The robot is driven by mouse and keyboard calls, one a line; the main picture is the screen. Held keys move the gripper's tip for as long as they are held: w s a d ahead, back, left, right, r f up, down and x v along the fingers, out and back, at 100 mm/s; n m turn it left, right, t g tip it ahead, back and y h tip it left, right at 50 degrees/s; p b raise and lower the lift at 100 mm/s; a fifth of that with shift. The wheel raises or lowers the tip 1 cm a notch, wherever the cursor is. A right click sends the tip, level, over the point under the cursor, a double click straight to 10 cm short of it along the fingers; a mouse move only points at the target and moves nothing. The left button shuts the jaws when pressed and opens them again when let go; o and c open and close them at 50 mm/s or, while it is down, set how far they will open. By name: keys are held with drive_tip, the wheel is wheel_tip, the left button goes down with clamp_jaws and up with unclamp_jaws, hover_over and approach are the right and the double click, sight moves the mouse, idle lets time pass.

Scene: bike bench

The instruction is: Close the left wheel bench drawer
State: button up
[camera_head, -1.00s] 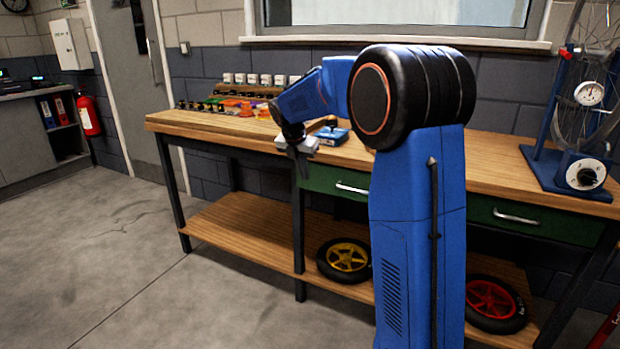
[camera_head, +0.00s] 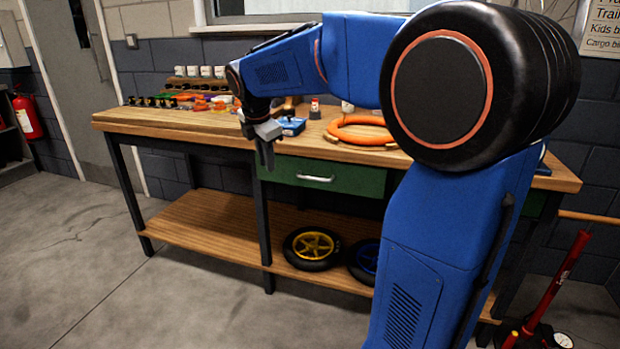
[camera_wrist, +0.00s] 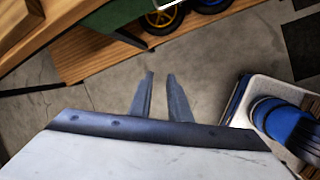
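The left drawer (camera_head: 345,180) of the wheel bench (camera_head: 165,128) has a green front and a pale bar handle (camera_head: 316,178). In the head view it sits under the bench top; I cannot tell how far it stands out. Part of its green front (camera_wrist: 115,17) also shows at the top of the wrist view. My gripper (camera_head: 266,160) hangs by the left end of the drawer front, in front of the bench edge. In the wrist view its two fingers (camera_wrist: 161,76) are apart with a narrow, empty gap, above the floor.
An orange ring (camera_head: 360,131), a blue box (camera_head: 291,126) and several small parts lie on the bench top. A yellow-hubbed wheel (camera_head: 312,247) and a blue-hubbed wheel (camera_head: 365,260) lie on the lower shelf (camera_head: 200,228). A red floor pump (camera_head: 550,285) stands at right. Floor at left is clear.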

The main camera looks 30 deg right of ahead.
sight(314, 178)
drive_tip(key=s+a+f+m+y, duration=0.1)
drive_tip(key=s+a+f+m, duration=0.15)
drive_tip(key=s+m, duration=0.55)
drive_tip(key=s+a+f+m+y, duration=0.1)
drive_tip(key=s+a+f+m, duration=0.15)
drive_tip(key=s, duration=1.05)
drive_tip(key=s+a+f+m+g+y, duration=0.2)
drive_tip(key=s+a+f+m+y, duration=0.3)
drive_tip(key=s+f+m, duration=0.6)
drive_tip(key=w+d+t+y, duration=0.3)
drive_tip(key=w+d+y, duration=0.1)
drive_tip(key=w, duration=0.3)
drive_tip(key=w+d+t+y, duration=0.3)
drive_tip(key=w+d+y, duration=0.15)
drive_tip(key=w, duration=0.35)
drive_tip(key=w+d+m+t+h, duration=0.25)
drive_tip(key=d+t, duration=0.35)
drive_tip(key=d, duration=0.6)
drive_tip(key=w+d+m+t+h, duration=0.1)
drive_tip(key=d+m+t+h, duration=0.4)
drive_tip(key=d, duration=0.8)
drive_tip(key=shift+n+t+y, duration=0.5)
drive_tip(key=shift+n+t, duration=0.1)
drive_tip(key=shift+n, duration=0.1)
drive_tip(key=x, duration=1.7)
drive_tip(key=shift+w+a+f, duration=0.15)
drive_tip(key=shift+w, duration=0.05)
